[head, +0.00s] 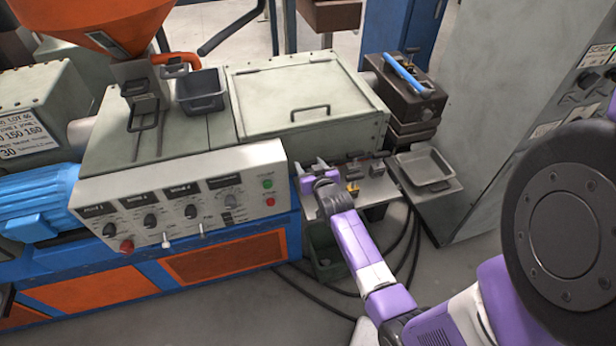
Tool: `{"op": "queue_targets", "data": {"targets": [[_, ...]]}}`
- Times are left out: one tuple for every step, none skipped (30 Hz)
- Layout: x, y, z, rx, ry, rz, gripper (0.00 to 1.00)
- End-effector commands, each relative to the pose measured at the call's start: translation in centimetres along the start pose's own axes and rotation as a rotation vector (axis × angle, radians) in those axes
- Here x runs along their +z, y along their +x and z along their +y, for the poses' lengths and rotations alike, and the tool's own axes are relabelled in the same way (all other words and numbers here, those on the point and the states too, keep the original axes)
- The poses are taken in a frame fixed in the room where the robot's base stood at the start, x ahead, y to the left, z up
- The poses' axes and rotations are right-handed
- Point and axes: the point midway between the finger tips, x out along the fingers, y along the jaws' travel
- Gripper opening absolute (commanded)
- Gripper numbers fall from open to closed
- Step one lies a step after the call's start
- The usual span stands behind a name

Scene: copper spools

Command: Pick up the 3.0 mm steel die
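My gripper (310,166) is over the left end of a small light metal shelf (374,212) beside the machine. Its two grey fingers show apart, with nothing visible between them. Several small dark pieces, one of them at the back of the shelf (354,158), stand just right of my gripper. A small brass-coloured piece (353,188) is close to my wrist. They are too small for me to tell which is the 3.0 mm steel die. My gripper and forearm hide part of the shelf.
A grey tray (426,168) stands on a lower ledge to the right. A blue-handled tool (402,72) lies on the dark block (425,98) behind. The control panel (185,205) borders the left. A dark green bin (325,250) and black cables are below. A grey cabinet (530,80) rises at right.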

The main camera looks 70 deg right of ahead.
Motion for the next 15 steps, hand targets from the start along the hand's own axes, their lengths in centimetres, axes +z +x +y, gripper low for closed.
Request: {"op": "queue_targets", "data": {"targets": [[0.01, -0.01, 0.0, 0.0, 0.0, 0.0, 0.42], [0.01, -0.01, -0.01, 0.0, 0.0, 0.0, 0.36], [0.01, -0.02, 0.0, 0.0, 0.0, 0.0, 0.28], [0.01, -0.02, 0.0, 0.0, 0.0, 0.0, 0.22], [0.01, -0.02, -0.01, 0.0, 0.0, 0.0, 0.17], [0.01, -0.02, 0.0, 0.0, 0.0, 0.0, 0.09], [0.02, -0.03, -0.01, 0.0, 0.0, 0.0, 0.03], [0.02, -0.03, 0.0, 0.0, 0.0, 0.0, 0.0], [0.02, -0.03, 0.0, 0.0, 0.0, -0.001, 0.0], [0.02, -0.03, 0.0, 0.0, 0.0, 0.0, 0.0], [-0.25, -0.01, 0.02, 0.0, 0.0, 0.005, 0.0], [-0.25, -0.01, 0.02, 0.0, 0.0, 0.005, 0.0], [-0.25, -0.01, 0.02, 0.0, 0.0, 0.005, 0.0], [-0.25, -0.01, 0.02, 0.0, 0.0, 0.005, 0.0], [-0.25, -0.01, 0.02, 0.0, 0.0, 0.005, 0.0]]}}
